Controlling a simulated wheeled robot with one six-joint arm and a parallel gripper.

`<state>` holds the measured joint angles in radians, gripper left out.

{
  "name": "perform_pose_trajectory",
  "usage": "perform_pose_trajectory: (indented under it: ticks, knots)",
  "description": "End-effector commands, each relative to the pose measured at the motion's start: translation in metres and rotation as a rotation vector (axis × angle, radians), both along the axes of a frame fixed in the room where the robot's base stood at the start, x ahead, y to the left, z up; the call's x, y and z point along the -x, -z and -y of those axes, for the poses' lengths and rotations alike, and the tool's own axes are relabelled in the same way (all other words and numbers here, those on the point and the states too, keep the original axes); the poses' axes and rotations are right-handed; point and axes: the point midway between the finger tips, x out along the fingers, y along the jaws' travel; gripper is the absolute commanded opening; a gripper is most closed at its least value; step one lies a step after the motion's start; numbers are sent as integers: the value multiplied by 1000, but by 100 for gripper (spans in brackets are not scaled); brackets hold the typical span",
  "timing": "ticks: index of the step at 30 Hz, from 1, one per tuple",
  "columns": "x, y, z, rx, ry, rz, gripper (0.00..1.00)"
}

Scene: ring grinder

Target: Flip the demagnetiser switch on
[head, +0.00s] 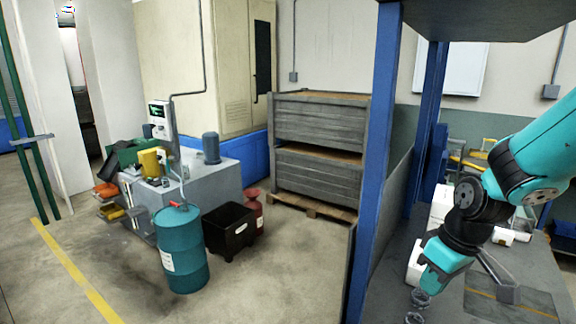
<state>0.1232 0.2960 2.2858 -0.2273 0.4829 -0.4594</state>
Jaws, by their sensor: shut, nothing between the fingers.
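My gripper (431,284) is at the lower right, pointing down over a grey bench top (388,300). Its fingers are small and partly hidden by its teal body, with nothing seen held in them. I cannot clearly make out the demagnetiser or its switch. A white box-like thing (414,263) stands just behind and left of my gripper, partly covered by it. Whether it belongs to the demagnetiser I cannot tell. A dark flat plate (535,301) lies on the bench to the right of my gripper.
Shiny metal rings (420,298) are by my gripper near the bench's front. A blue post (374,160) rises at the bench's left side. Left of it are a teal drum (181,255), a black crate (229,232) and a grey machine (215,180). Open floor lies between.

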Motion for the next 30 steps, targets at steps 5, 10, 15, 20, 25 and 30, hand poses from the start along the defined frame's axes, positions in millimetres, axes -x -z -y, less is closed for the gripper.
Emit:
perform_pose_trajectory:
  ticks: [5,10,15,20,25,30]
  knots:
    - [75,-34,-89,-95,-89,3,0]
    - [143,-49,-127,-147,-151,-23,0]
    - [175,-54,-135,-164,-179,-40,0]
    - [178,-55,-136,-165,-178,-44,0]
    - [178,-55,-136,-165,-178,-43,0]
    - [177,-55,-136,-165,-178,-42,0]
